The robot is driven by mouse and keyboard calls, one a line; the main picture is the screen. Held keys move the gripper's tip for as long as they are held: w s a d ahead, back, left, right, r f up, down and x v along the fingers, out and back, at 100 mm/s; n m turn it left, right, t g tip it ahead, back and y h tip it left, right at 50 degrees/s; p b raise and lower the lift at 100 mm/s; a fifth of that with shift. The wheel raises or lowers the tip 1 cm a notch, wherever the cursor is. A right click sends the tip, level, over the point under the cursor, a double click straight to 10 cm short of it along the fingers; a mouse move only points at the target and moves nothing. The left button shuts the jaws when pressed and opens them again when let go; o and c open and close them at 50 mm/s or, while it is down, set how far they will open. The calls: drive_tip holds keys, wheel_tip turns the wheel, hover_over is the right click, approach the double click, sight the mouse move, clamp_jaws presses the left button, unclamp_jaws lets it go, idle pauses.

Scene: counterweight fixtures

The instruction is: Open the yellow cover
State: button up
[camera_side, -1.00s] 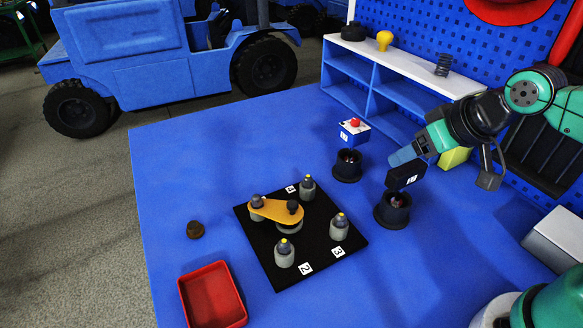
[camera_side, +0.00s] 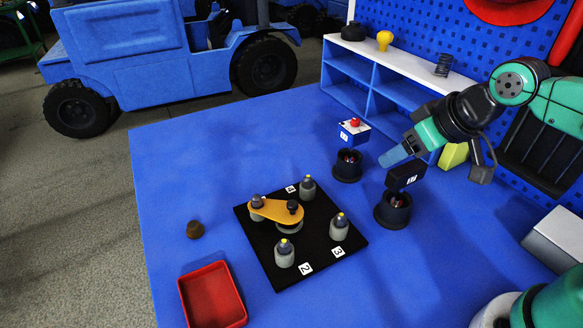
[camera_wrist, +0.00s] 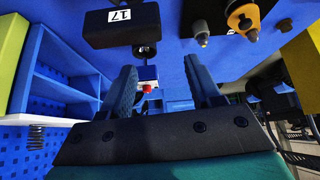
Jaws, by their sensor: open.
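The yellow cover (camera_side: 276,209) is a flat teardrop plate with a dark knob, lying on the black board (camera_side: 316,261) at the middle of the table. Its left end sits over one of several grey posts with yellow tips; it also shows in the wrist view (camera_wrist: 243,15). My gripper (camera_side: 393,158) is well right of and above the cover, beside a black block with a white label (camera_side: 405,178) that stands over a black cup (camera_side: 393,212). In the wrist view my gripper's blue fingers (camera_wrist: 162,90) are apart, with nothing held between them.
A red tray (camera_side: 212,295) and a brown knob (camera_side: 195,230) lie left of the board. A blue shelf (camera_side: 385,88) lines the back.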

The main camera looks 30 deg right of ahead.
drive_tip(key=w+a+f+n+g+y, duration=0.1)
drive_tip(key=w+a+n+g+y, duration=0.1)
drive_tip(key=w+a+n, duration=0.4)
drive_tip(key=n+g, duration=0.1)
drive_tip(key=n, duration=0.1)
hover_over(293, 203)
drive_tip(key=s+d, duration=0.2)
wheel_tip(293, 203, down, 2)
drive_tip(key=f, duration=0.1)
drive_tip(key=shift+g+y, duration=0.3)
drive_tip(key=shift+y, duration=0.1)
drive_tip(key=shift+x, duration=2.6)
drive_tip(key=shift+w, duration=0.1)
clamp_jaws()
drive_tip(key=shift+r, duration=0.1)
